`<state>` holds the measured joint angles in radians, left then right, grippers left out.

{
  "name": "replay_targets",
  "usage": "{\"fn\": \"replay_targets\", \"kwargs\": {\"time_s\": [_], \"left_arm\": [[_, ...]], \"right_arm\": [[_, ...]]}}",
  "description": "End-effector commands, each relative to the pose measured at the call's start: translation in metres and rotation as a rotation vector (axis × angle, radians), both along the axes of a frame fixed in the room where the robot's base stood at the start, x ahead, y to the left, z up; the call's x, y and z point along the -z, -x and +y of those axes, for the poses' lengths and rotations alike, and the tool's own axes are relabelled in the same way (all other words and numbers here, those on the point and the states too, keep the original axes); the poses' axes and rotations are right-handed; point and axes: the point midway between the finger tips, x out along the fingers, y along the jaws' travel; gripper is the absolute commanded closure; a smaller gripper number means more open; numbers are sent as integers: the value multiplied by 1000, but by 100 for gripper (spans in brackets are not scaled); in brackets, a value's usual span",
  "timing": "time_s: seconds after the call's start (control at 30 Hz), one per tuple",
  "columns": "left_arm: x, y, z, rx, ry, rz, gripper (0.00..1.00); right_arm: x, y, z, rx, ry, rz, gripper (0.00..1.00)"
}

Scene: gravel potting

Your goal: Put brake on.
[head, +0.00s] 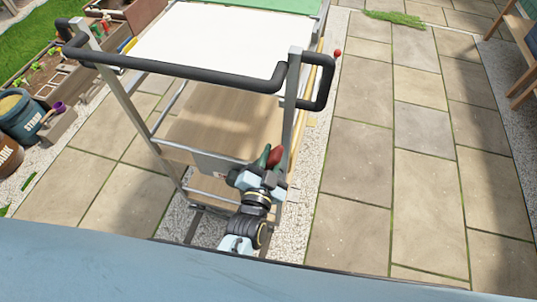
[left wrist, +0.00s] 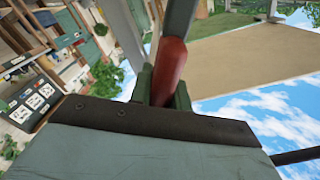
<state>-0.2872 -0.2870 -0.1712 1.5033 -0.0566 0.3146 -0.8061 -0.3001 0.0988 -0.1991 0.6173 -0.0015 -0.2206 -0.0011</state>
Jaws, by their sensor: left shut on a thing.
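A red brake handle (head: 275,157) sits low on the near right post of a grey metal cart (head: 293,95). My left gripper (head: 268,158) is shut on this handle, with a dark green finger beside it. In the left wrist view the red handle (left wrist: 169,67) stands between the two green fingers of my left gripper (left wrist: 164,88). A dark grey bar runs on beyond the handle's far end. The wheels and any brake parts below are hidden behind my arm. My right gripper is not in view.
The cart's black push bar (head: 180,67) hangs above my left arm. Its wooden shelf (head: 215,125) is empty where it shows. A red knob (head: 337,53) sticks out at the cart's right. Blue tub (head: 22,118) and planters stand at left. Paving (head: 400,170) at right is clear.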

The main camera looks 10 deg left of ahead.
Motion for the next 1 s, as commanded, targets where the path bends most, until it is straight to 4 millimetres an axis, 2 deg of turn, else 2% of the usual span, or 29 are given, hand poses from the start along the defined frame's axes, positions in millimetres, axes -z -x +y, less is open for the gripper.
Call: {"fn": "replay_targets", "kwargs": {"time_s": [0.03,0.07,0.23,0.5,0.63,0.77,1.0], "left_arm": [[5,3,-4,8,-6,13,100],[5,3,-3,8,-6,13,80],[4,3,-3,6,-3,11,60],[2,2,-2,4,-2,7,60],[1,11,0,3,-2,8,60],[0,35,2,4,-2,12,60],[0,90,8,5,-2,12,60]], "right_arm": [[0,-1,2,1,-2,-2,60],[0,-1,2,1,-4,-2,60],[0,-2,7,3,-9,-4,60],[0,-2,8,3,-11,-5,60],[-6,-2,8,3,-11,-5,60],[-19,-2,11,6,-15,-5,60],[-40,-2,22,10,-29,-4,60]]}}
